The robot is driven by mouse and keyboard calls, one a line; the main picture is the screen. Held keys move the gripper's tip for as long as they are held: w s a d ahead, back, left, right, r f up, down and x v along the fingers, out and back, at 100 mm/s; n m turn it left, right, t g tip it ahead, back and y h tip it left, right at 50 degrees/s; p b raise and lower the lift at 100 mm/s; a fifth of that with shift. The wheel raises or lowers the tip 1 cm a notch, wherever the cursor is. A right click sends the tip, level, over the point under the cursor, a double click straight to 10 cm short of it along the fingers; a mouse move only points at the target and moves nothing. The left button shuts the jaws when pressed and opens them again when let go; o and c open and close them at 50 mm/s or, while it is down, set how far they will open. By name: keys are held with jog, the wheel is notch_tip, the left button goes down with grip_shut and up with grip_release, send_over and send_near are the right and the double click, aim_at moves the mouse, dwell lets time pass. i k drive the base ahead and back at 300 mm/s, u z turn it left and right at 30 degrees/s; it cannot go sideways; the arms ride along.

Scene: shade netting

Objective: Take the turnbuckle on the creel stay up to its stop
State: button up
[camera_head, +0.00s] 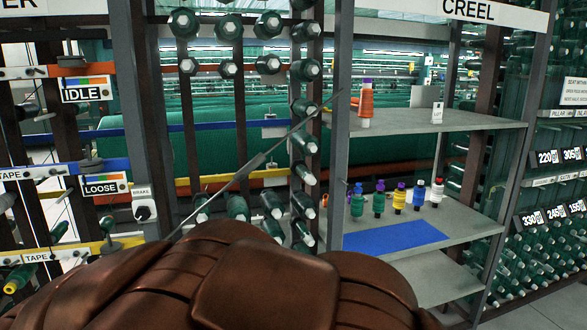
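The creel stay (300,124) is a thin grey diagonal line running from the upright post at upper right down to the lower left. The turnbuckle (250,167) is the thicker grey section near the middle of the stay. Its threads and its stop are too small to make out. The lower end of the stay passes behind a large brown segmented shape at the bottom, which seems to be part of my own body. I see no gripper fingers, and nothing touches the turnbuckle.
Grey uprights (340,170) flank the stay, with green bobbins (305,108) on pegs behind it. The right shelf (470,121) holds an orange cone (366,104). A lower shelf (470,225) holds several coloured spools and a blue mat (395,236). IDLE (83,90) and LOOSE (101,188) signs hang left.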

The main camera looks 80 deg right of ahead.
aim_at(251, 166)
jog(key=z, duration=2.2)
jog(key=k, duration=0.95)
jog(key=z, duration=0.5)
jog(key=i, duration=1.35)
jog(key=u, duration=1.45)
